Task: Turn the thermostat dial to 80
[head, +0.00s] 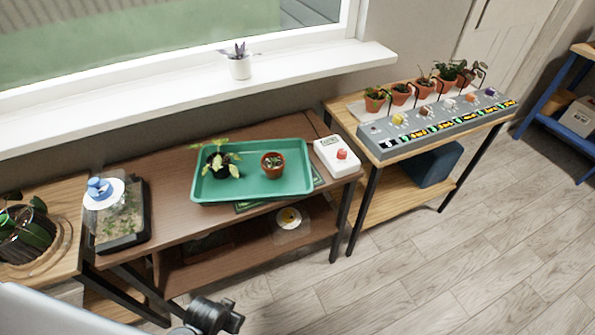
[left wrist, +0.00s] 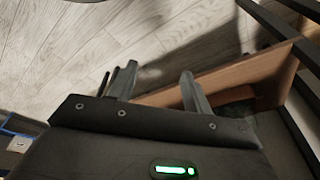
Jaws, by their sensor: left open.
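A white box (head: 327,148) with a red knob (head: 341,154) and small green lettering sits at the right end of the brown bench, beside the green tray. It looks like the thermostat and its dial, but its markings are too small to read, so I cannot tell the setting. My left gripper (left wrist: 158,70) is open and empty in the left wrist view, with bare floor beyond its fingers. It is low beside a wooden shelf and apart from the white box, which that view does not show. My right gripper is not in view.
The green tray (head: 250,197) holds two potted plants. A terrarium (head: 122,232) with a blue knob (head: 98,188) stands left. A grey panel (head: 440,124) with several coloured knobs and a row of pots occupy the right table. The floor (head: 440,265) in front is clear.

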